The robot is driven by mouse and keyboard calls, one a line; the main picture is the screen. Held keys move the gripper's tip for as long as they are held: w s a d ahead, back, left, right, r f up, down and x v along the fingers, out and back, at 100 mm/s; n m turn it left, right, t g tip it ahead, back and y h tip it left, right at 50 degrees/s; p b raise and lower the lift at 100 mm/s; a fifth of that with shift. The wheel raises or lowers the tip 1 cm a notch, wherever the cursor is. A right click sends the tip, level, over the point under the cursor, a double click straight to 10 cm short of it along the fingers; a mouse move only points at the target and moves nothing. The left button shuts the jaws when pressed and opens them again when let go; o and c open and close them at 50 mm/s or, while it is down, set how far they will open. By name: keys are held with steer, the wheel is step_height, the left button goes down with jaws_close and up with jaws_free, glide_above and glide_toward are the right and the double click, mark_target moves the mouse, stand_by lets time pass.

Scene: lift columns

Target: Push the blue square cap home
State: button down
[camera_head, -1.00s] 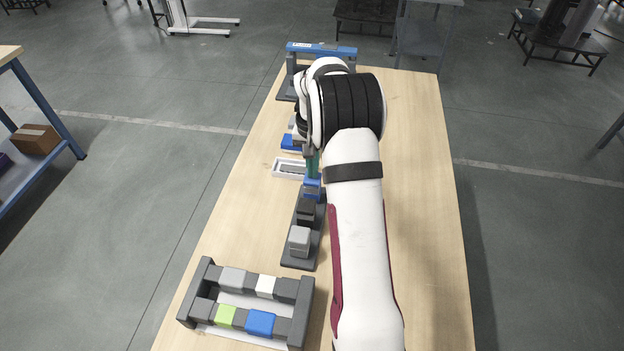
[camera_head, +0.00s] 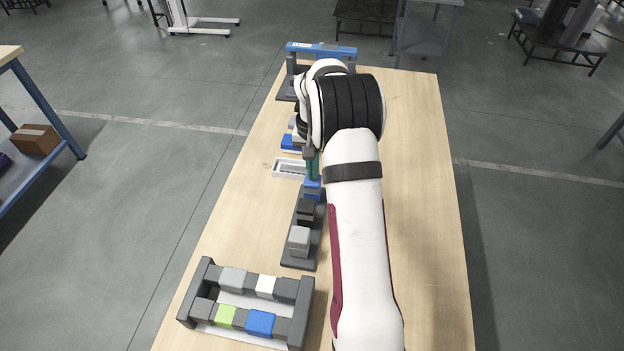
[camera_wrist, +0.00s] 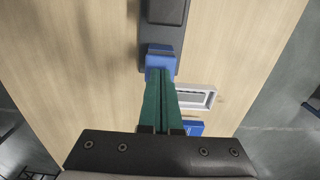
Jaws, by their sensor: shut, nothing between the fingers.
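The blue square cap (camera_head: 312,183) is at the far end of a dark base strip (camera_head: 301,264). In the wrist view the cap (camera_wrist: 159,50) shows just beyond my fingertips. My gripper (camera_head: 313,178) is shut and empty, its green fingers pointing down, with the tips at the top of the cap. The fingers also show in the wrist view (camera_wrist: 160,74), where the tips overlap the cap's near part and seem to touch it. The cap's underside and its fit on the column cannot be made out.
A black block (camera_head: 306,210) and a grey block (camera_head: 299,240) stand on the same strip. A white tray (camera_head: 287,168) lies just left of my gripper. A rack of coloured blocks (camera_head: 207,272) stands front left. The table's right side is clear apart from my arm.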

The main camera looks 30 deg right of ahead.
step_height(320, 180, up, 8)
steer(key=shift+r, duration=0.25)
stand_by(0.5)
steer(key=s+a+r+n+y, duration=0.1)
steer(key=s+a+r, duration=0.3)
steer(key=s+a, duration=0.5)
steer(key=s+a+r+n, duration=0.1)
steer(key=s+a+r, duration=0.3)
steer(key=s+a, duration=0.5)
steer(key=s+a+f+n, duration=0.1)
steer(key=s+a+f, duration=0.2)
steer(key=s+a, duration=0.4)
steer(key=s, duration=0.3)
steer(key=shift+f+y, duration=0.25)
steer(key=shift+y, duration=0.15)
